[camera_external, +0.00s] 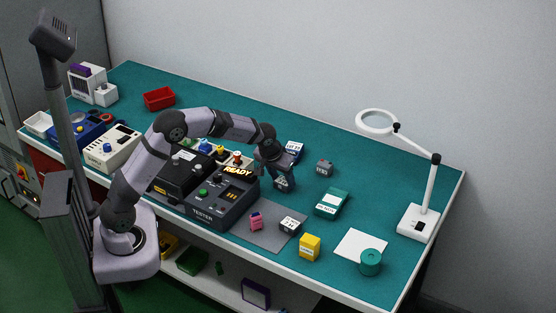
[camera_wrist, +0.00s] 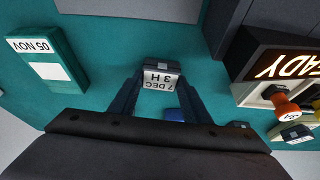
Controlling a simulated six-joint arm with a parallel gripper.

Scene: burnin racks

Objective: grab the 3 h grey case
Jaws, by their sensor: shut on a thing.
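The grey case marked "7 DEC 3 H" (camera_wrist: 160,80) sits between my gripper's two fingers (camera_wrist: 158,92) in the wrist view, its label upside down. My gripper is shut on it. In the external view my gripper (camera_external: 279,174) points down behind the tester, with the small dark case (camera_external: 284,184) at its fingertips. I cannot tell whether the case touches the table or is slightly above it.
The tester (camera_external: 205,212) with its lit READY display stands close by. A green box (camera_external: 332,203), another grey case (camera_external: 325,168) and a dark blue case (camera_external: 294,150) are nearby. A pink case (camera_external: 256,221) and a yellow case (camera_external: 310,247) are in front. A magnifier lamp (camera_external: 418,222) stands right.

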